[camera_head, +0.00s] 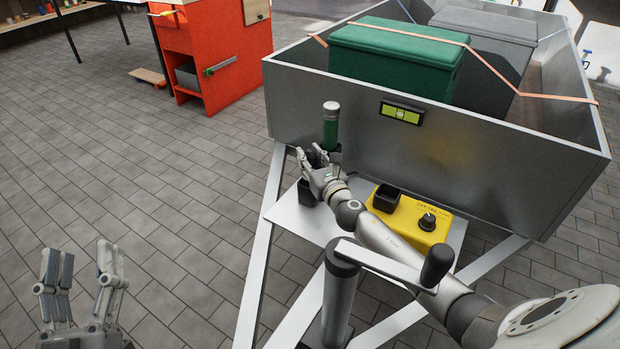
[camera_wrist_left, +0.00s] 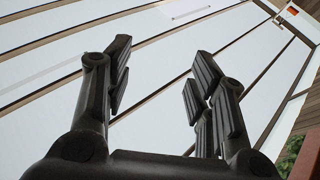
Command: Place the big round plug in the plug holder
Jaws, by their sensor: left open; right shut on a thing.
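The big round plug (camera_head: 331,127) is a green upright cylinder with a silver top, in the head view. My right gripper (camera_head: 326,163) is shut on its lower part, which the fingers partly hide. A small black square holder (camera_head: 307,192) stands on the grey metal plate just below the gripper, partly covered by it. Another black square socket (camera_head: 386,195) sits on the yellow box, to the right of the gripper. I cannot tell which is the plug holder. My left gripper (camera_head: 79,266) is open and empty over the floor at lower left; its spread fingers show in the left wrist view (camera_wrist_left: 162,62).
The yellow box (camera_head: 408,222) has a black knob (camera_head: 428,222). A metal trailer bed (camera_head: 460,160) rises right behind the plug, carrying a green case (camera_head: 395,62) and a grey case (camera_head: 490,50). An orange cabinet (camera_head: 205,55) stands farther back.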

